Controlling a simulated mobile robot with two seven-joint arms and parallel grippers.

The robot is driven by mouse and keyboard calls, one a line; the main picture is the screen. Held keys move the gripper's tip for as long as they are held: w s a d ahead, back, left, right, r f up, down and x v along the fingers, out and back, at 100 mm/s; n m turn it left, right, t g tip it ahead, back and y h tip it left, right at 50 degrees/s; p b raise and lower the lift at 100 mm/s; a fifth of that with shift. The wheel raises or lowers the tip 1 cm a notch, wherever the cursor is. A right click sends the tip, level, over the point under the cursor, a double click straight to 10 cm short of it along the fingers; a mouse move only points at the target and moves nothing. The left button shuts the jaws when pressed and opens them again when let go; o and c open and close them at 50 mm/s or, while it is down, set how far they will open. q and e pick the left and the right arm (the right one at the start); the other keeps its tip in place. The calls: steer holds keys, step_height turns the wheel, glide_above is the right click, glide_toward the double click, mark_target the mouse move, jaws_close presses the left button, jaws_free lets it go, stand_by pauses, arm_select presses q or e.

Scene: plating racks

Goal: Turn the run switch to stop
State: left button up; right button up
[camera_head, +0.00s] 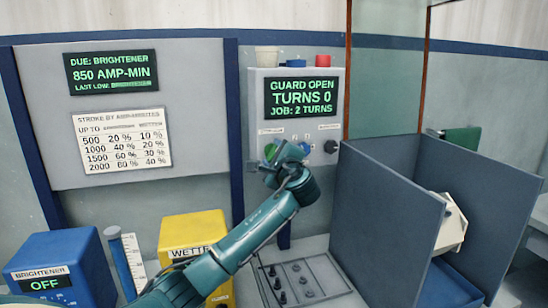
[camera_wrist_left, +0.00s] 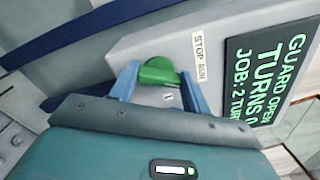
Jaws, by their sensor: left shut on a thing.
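The run switch is a green knob (camera_head: 270,150) on the grey control box (camera_head: 257,100), under a screen reading GUARD OPEN, TURNS 0, JOB: 2 TURNS. My left gripper (camera_head: 287,152) is at the knob and partly covers it in the head view. In the left wrist view the green knob (camera_wrist_left: 158,72) sits between the two blue fingers of my left gripper (camera_wrist_left: 161,86), which is shut on it. A STOP / RUN label (camera_wrist_left: 200,57) is beside the knob. Which word the knob points to, I cannot tell. My right gripper is not in view.
A dark knob (camera_head: 330,146) is on the box, right of the gripper. A yellow box (camera_head: 195,228) and a blue BRIGHTENER box (camera_head: 60,265) reading OFF stand left. A switch panel (camera_head: 305,282) lies below. A grey-blue open-topped enclosure (camera_head: 375,220) stands right.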

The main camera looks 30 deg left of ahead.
arm_select(q)
steer(key=shift+f+n+b, duration=0.2)
steer(key=shift+n+b, duration=0.3)
steer(key=shift+n, duration=0.3)
steer(key=n+b, duration=0.7)
steer(key=n, duration=0.4)
steer(key=shift+f+b, duration=0.15)
steer(key=shift+b, duration=0.2)
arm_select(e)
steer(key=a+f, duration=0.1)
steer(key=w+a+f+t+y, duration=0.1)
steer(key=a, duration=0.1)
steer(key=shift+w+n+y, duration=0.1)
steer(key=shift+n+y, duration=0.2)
arm_select(q)
steer(key=shift+n, duration=0.3)
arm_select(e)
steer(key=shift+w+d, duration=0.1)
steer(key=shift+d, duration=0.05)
arm_select(q)
steer(key=o, duration=1)
steer(key=shift+d, duration=0.1)
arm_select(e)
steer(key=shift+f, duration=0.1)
